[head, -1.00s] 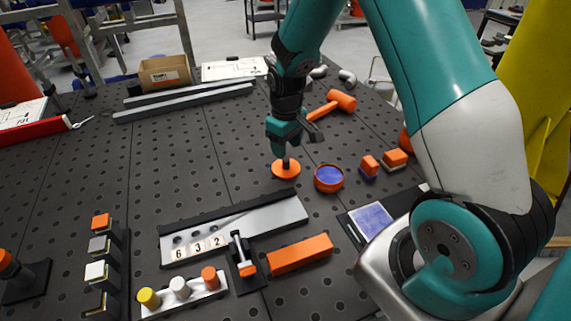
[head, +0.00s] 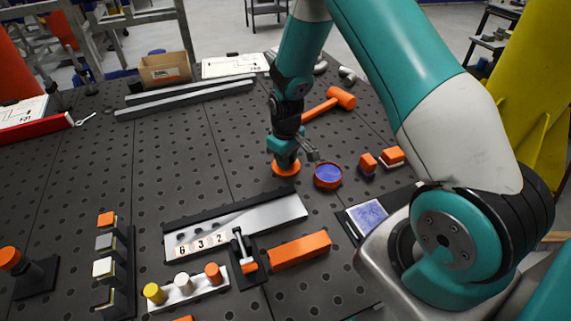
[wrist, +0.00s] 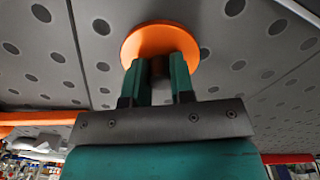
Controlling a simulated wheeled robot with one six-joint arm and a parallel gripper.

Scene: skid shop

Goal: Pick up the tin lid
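The tin lid is an orange disc (head: 278,171) on the perforated dark table. It also shows as a round orange plate (wrist: 160,36) at the top of the wrist view. My gripper (head: 285,162) is low over the lid. In the wrist view its two teal fingers (wrist: 160,68) stand a little apart in front of the disc, with a dark grey part between them. I cannot tell whether they press on that part. The open orange tin (head: 327,177), blue inside, stands just right of the lid.
An orange mallet (head: 340,97) lies behind my gripper. Orange-topped blocks (head: 368,161) stand right of the tin. A grey rail with number tiles (head: 240,225) and an orange bar (head: 300,250) lie in front.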

